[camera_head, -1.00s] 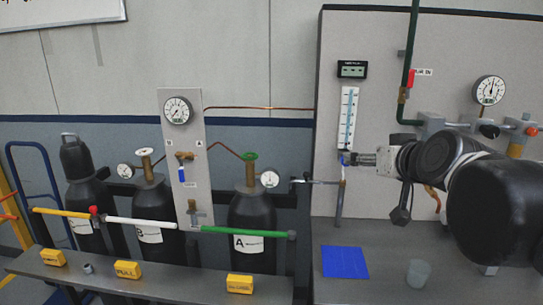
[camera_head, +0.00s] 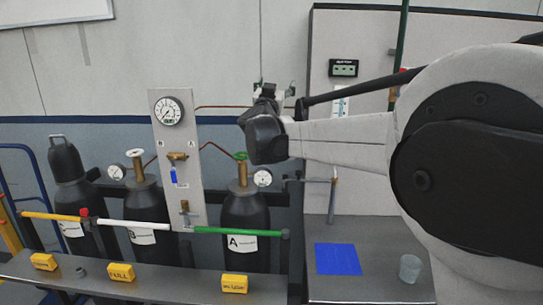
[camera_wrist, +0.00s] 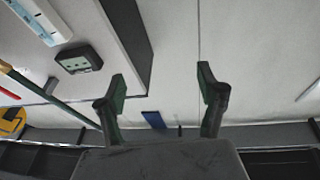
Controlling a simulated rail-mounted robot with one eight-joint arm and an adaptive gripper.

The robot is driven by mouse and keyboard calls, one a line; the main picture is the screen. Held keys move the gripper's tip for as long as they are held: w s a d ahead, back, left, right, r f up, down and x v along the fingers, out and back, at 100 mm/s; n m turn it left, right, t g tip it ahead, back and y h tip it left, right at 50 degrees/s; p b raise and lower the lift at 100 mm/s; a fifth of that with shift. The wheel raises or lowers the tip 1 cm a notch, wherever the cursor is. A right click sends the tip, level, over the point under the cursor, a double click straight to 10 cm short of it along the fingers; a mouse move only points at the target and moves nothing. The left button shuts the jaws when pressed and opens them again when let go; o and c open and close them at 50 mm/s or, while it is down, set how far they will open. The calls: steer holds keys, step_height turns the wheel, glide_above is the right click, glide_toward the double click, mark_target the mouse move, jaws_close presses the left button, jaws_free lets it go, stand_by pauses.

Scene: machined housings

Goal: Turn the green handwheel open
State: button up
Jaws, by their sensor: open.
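The green handwheel (camera_head: 240,156) sits on the brass valve atop the dark cylinder labelled A (camera_head: 246,213) in the head view. My arm's wrist is just above and right of it in the picture and may hide part of it. My gripper (camera_head: 273,86) is up above the handwheel, pointing upward against the wall and holding nothing. In the wrist view my gripper (camera_wrist: 160,90) shows two fingers spread wide with only wall and ceiling-like panels between them. The handwheel is not seen in the wrist view.
A gauge panel (camera_head: 176,188) stands left of cylinder A. A green bar (camera_head: 236,231) crosses in front of it. A second cylinder (camera_head: 149,212) with a white handwheel (camera_head: 138,154) is further left. A blue mat (camera_head: 338,259) and a cup (camera_head: 410,268) lie on the bench.

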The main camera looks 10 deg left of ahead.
steer(key=w+a+f+m+h, duration=0.2)
steer(key=a+f+m+h, duration=0.15)
steer(key=a+f, duration=0.3)
steer(key=m+g+h, duration=0.2)
steer(key=g+h, duration=0.3)
steer(key=h, duration=0.2)
glide_toward(235, 158)
steer(key=shift+y, duration=0.25)
steer(key=x, duration=0.5)
steer(key=shift+w+d+r+p, duration=0.15)
steer(key=shift+d+p, duration=0.1)
steer(key=shift+p, duration=0.1)
steer(key=p+x, duration=0.1)
steer(key=x, duration=0.6)
steer(key=shift+w, duration=0.15)
steer(key=c, duration=1.2)
